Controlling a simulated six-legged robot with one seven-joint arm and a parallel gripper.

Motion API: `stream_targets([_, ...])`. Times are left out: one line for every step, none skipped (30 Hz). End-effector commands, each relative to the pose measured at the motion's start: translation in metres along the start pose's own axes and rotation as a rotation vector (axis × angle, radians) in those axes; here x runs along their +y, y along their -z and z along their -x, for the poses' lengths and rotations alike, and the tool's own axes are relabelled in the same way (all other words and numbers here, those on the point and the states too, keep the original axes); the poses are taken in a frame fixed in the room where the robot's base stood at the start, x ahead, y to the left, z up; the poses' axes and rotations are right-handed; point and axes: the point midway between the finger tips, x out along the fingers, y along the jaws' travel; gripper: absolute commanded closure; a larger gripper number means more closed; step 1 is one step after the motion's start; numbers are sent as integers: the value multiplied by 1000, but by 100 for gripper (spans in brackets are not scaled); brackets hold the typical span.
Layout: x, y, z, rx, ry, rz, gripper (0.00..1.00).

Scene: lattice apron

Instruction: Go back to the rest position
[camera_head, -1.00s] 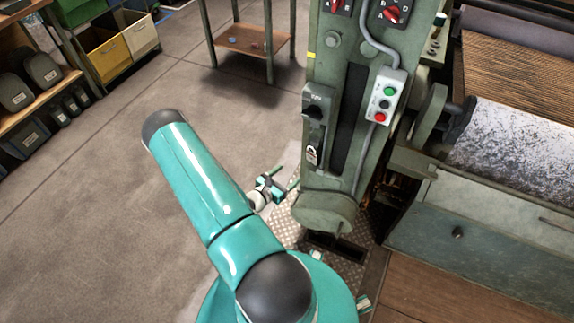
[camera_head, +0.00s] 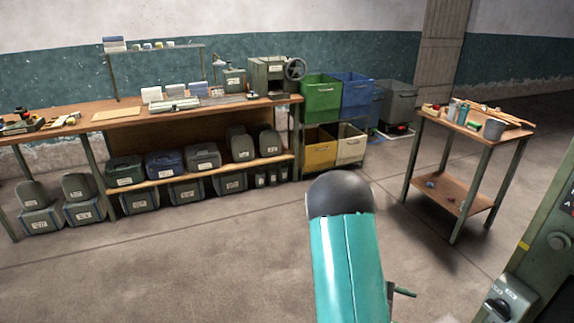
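My teal arm with its dark rounded joint rises from the bottom edge, right of the middle. Only a small piece of my gripper (camera_head: 402,292) shows, a thin dark green finger sticking out to the right from behind the arm. The rest of the gripper is hidden behind the arm, so I cannot tell whether it is open or shut, or whether it holds anything.
A long workbench (camera_head: 92,128) with several dark cases beneath stands at the back left. Colored bins (camera_head: 320,98) stand beside it. A small wooden table (camera_head: 470,128) is at the right. The green machine column (camera_head: 545,240) is close at the lower right. Open floor (camera_head: 180,270) lies left.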

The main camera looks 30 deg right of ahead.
Motion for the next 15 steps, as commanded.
stream_targets([7, -10, 19, 32, 21, -52, 30])
stream_targets([8, -15, 28, 49, 37, -78, 30])
stream_targets([9, -21, 41, 73, 60, -112, 30])
stream_targets([10, -26, 51, 94, 76, -137, 30])
stream_targets([11, -30, 61, 115, 92, -163, 30])
stream_targets([12, -37, 74, 143, 113, -195, 30])
stream_targets([12, -41, 83, 165, 129, -218, 30])
stream_targets([12, -46, 93, 188, 146, -240, 30])
stream_targets([12, -52, 106, 220, 167, -270, 30])
stream_targets([11, -56, 115, 244, 183, -293, 30])
stream_targets([10, -61, 125, 270, 200, -314, 30])
stream_targets([9, -67, 138, 305, 220, -341, 30])
stream_targets([8, -71, 148, 332, 237, -360, 30])
stream_targets([6, -76, 157, 359, 253, -379, 30])
stream_targets([4, -82, 170, 397, 275, -403, 30])
